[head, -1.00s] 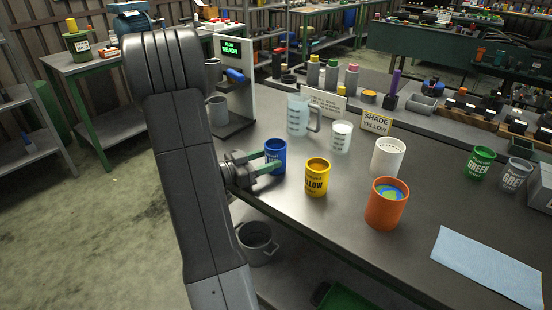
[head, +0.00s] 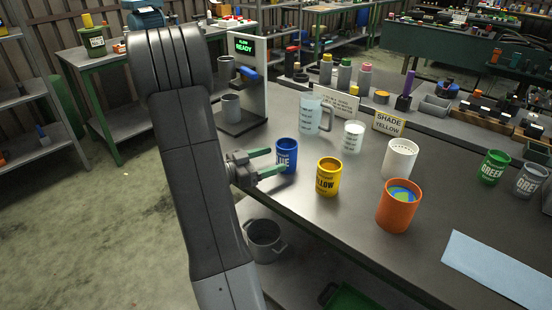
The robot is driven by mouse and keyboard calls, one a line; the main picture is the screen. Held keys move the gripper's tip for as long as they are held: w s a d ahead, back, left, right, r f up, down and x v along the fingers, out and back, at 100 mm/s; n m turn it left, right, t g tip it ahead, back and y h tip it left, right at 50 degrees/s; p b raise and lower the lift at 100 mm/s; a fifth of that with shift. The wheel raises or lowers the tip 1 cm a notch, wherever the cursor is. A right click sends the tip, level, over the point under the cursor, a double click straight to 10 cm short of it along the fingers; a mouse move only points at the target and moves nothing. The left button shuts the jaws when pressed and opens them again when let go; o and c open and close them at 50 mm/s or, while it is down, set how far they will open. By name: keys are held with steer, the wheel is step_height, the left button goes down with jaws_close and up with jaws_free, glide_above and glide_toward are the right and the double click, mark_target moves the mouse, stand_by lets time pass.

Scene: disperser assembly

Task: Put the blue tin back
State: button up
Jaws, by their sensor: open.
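The blue tin (head: 288,151) stands upright on the workbench near its left edge, its label partly visible. My gripper (head: 270,162) is at its left side, with two green-tipped fingers spread apart. One finger reaches in front of the tin's lower part and the other ends near its left side. I cannot tell whether either finger touches it. The yellow tin (head: 328,177) stands to the right of the blue tin, closer to me.
An orange tin (head: 397,212) with mixed colours inside, a white perforated cup (head: 400,155), a clear jug (head: 311,116) and a glass of white (head: 353,137) stand nearby. Green (head: 493,166) and grey (head: 530,179) tins stand at right. The disperser (head: 258,75) reads READY.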

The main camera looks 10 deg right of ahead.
steer(key=v, duration=0.9)
steer(key=shift+a, duration=0.2)
